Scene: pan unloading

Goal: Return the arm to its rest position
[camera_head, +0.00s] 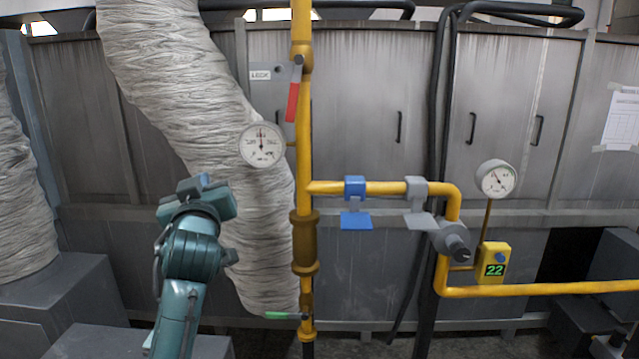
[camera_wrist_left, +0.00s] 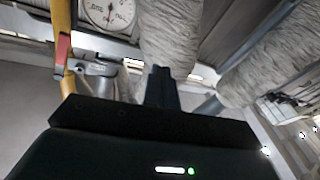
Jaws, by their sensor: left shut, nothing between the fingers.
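My left arm comes up from the bottom of the head view at left of centre, in teal. My left gripper (camera_head: 203,180) is at its top end, in front of the grey wrapped duct and left of the yellow vertical pipe. It looks apart from both, though the depth is hard to judge. In the left wrist view the dark fingers (camera_wrist_left: 162,84) are together with nothing between them. My right gripper is in neither view.
The yellow pipe (camera_head: 302,130) carries a red lever (camera_head: 293,102), a blue clamp (camera_head: 355,188) and a green lever (camera_head: 283,315). A round gauge (camera_head: 262,144) hangs near the wrapped duct (camera_head: 170,70). Grey cabinets (camera_head: 365,100) stand behind. Grey boxes (camera_head: 60,295) stand at lower left.

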